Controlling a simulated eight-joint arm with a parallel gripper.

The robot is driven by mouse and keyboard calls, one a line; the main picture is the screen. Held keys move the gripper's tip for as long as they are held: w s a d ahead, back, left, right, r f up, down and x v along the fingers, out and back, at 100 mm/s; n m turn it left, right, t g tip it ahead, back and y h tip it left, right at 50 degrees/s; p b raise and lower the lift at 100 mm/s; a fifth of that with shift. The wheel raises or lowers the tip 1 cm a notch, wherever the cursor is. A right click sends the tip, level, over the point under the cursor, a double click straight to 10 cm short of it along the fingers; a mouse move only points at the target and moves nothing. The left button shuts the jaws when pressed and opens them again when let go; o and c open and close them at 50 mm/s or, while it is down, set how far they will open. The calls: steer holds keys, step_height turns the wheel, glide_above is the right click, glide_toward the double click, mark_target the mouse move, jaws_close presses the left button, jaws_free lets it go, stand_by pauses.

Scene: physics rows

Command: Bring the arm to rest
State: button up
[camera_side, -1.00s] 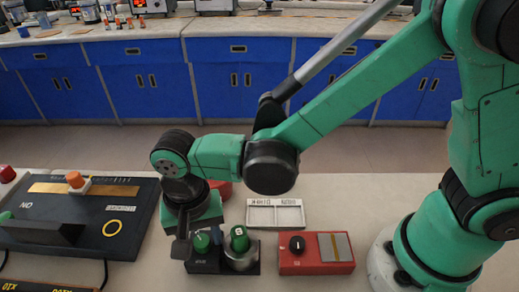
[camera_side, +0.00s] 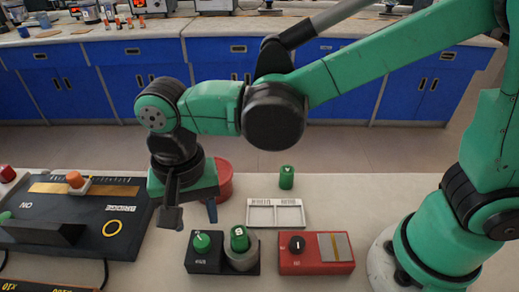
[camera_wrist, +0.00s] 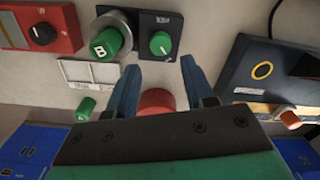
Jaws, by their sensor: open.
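My gripper (camera_wrist: 157,75) is open, with two blue fingers apart and nothing between them in the wrist view. In the side view my gripper (camera_side: 190,210) hangs above the bench, left of and higher than a black box with a green knob (camera_side: 202,243). A green cylinder marked B (camera_side: 239,238) sits in a grey round holder (camera_side: 243,258) beside that knob.
A red box with a black knob (camera_side: 315,267) stands at right. Behind are a white two-part tray (camera_side: 275,213), a small green cylinder (camera_side: 286,178) and a red round container (camera_side: 224,180). A large dark panel (camera_side: 120,241) lies at left. The bench front is partly clear.

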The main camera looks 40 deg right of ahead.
steer(key=d+r+n+t, duration=0.2)
steer(key=d+t, duration=0.1)
steer(key=d, duration=0.7)
steer(key=d+r+n+t, duration=0.2)
steer(key=d+n+t, duration=0.1)
steer(key=d, duration=0.8)
steer(key=shift+s+r+n+t, duration=0.2)
steer(key=shift+n+t, duration=0.1)
steer(key=shift+t, duration=0.3)
